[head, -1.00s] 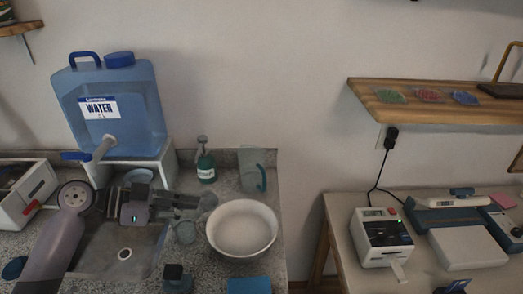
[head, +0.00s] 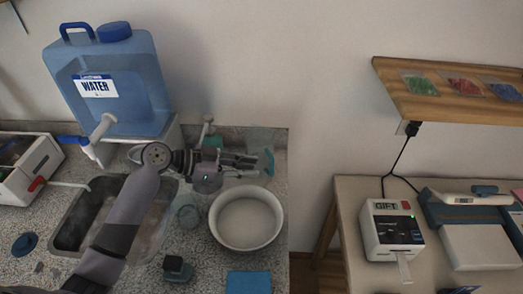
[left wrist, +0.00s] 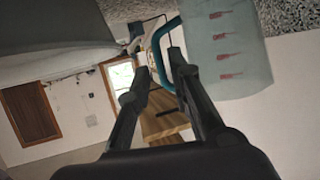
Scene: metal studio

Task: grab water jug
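A clear jug (head: 260,142) with a teal handle stands on the counter against the back wall, partly hidden by my gripper in the head view. In the left wrist view the jug (left wrist: 225,40) shows red marks, and its teal handle (left wrist: 159,50) lies between or just beyond my fingertips. My left gripper (head: 255,163) is open at the handle; its spread fingers also show in the left wrist view (left wrist: 158,62). I cannot tell whether they touch the handle. A big blue water container (head: 120,85) with a "WATER" label and tap stands at the left. My right gripper is out of view.
A white bowl (head: 246,219) sits just in front of the jug. A sink (head: 75,235) lies under my left arm. A green bottle (head: 209,142) is partly hidden behind my gripper. A label printer (head: 391,230) stands on the right-hand table, across a gap.

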